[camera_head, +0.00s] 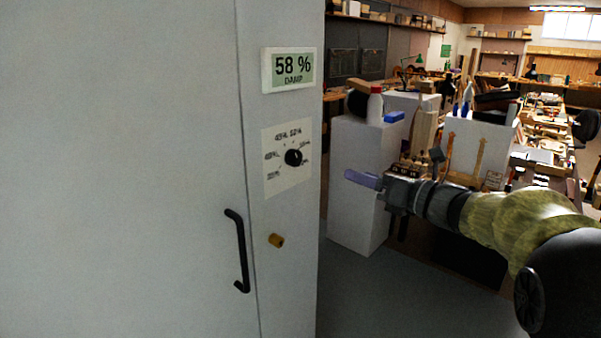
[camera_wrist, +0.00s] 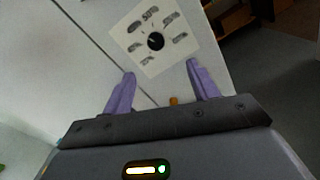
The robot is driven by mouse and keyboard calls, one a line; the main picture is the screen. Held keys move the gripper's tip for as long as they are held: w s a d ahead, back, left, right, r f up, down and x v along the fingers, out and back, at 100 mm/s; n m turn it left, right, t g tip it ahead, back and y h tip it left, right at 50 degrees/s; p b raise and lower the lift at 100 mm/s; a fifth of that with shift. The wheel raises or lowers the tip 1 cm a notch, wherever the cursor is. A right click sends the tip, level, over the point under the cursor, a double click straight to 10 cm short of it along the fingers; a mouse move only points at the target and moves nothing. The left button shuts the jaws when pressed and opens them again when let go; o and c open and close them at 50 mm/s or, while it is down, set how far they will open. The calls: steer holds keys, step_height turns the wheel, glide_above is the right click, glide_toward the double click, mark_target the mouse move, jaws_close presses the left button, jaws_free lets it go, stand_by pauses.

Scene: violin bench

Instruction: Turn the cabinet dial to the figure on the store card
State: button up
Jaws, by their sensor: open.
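The cabinet dial is a black round knob (camera_head: 293,158) on a pale scale plate (camera_head: 273,185) with percent figures around it. The figures are too small to read surely, and the pointer setting is unclear. A display (camera_head: 288,70) above reads "58 % DAMP". In the wrist view the knob (camera_wrist: 156,41) lies ahead of and between my finger tips. My gripper (camera_head: 362,179) is open, with purple fingers, to the right of the dial and apart from it. Its two spread fingers also show in the wrist view (camera_wrist: 160,72), with nothing between them. No store card can be made out.
The white cabinet door (camera_head: 130,170) has a black bar handle (camera_head: 237,250). A brass-coloured peg (camera_head: 276,240) sticks out below the dial. White plinths (camera_head: 352,215) and cluttered benches stand behind my arm. Grey floor (camera_head: 380,300) is clear beside the cabinet.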

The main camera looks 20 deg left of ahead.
mark_target(298, 158)
steer(key=shift+s+a+n+g, duration=0.25)
steer(key=shift+n+g, duration=0.15)
steer(key=shift+n, duration=0.2)
steer(key=p+x, duration=0.5)
steer(key=x, duration=1.2)
steer(key=shift+w+a+r, duration=0.1)
steer(key=shift+a+r, duration=0.05)
steer(key=shift+r, duration=0.05)
steer(key=shift+c, duration=0.5)
steer(key=c, duration=0.9)
